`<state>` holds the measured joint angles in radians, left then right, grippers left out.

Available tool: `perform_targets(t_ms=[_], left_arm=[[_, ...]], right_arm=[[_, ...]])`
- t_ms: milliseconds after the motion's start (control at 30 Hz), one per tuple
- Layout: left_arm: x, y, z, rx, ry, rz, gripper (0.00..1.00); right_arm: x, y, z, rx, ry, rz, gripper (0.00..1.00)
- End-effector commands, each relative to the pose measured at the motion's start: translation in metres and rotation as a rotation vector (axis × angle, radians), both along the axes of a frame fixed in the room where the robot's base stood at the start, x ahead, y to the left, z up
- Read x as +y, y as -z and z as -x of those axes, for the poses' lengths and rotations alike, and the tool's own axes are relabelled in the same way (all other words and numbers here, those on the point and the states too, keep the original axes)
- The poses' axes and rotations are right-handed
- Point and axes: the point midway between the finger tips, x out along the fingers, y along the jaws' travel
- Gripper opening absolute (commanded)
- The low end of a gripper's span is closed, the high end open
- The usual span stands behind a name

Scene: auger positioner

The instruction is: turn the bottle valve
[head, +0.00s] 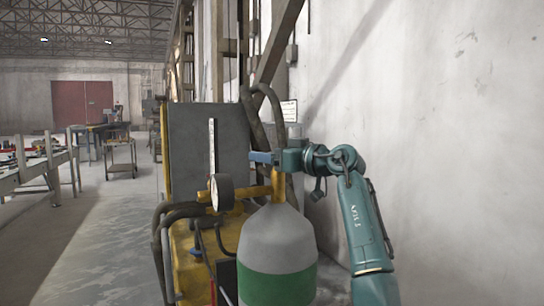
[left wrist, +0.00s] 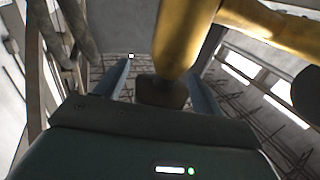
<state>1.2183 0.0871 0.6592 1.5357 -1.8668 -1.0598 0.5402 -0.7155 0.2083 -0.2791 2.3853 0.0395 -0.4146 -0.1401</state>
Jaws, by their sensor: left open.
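The gas bottle (head: 280,238), grey with a green band, stands upright at the lower middle of the head view. Its yellow valve body (head: 278,187) rises from the neck. My left gripper (head: 262,157) is level with the valve's top; its arm shows on the right of the picture. In the left wrist view the open blue fingers (left wrist: 160,78) lie on either side of a dark knob (left wrist: 160,92) at the end of the yellow valve body (left wrist: 181,40). I cannot tell whether they touch it. The gripper hides the knob in the head view. My right gripper is not in view.
A round gauge (head: 222,192) on a yellow pipe sits left of the valve. Behind stands a grey panel (head: 185,135) on a yellow machine (head: 185,255) with dark hoses. A pale wall (head: 450,120) closes the right side. Open floor (head: 100,240) lies left.

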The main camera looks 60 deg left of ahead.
Motion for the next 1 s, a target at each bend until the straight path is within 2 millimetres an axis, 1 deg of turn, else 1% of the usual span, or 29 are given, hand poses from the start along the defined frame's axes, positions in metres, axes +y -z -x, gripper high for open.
perform_targets(t_ms=[167,700,867,1000], left_arm=[[-0.0001,-0.0001,0.0000,0.000,0.000,0.000,0.69],[-0.0004,-0.0001,-0.0003,0.000,0.000,0.000,0.24],[-0.0004,-0.0006,0.0000,0.001,-0.008,0.000,0.24],[-0.0005,-0.0024,0.0002,0.004,-0.040,-0.001,0.24]], right_arm=[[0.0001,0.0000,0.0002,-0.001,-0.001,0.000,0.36],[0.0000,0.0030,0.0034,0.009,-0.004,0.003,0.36],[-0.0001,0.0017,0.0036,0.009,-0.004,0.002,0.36],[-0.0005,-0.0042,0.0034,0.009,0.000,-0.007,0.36]])
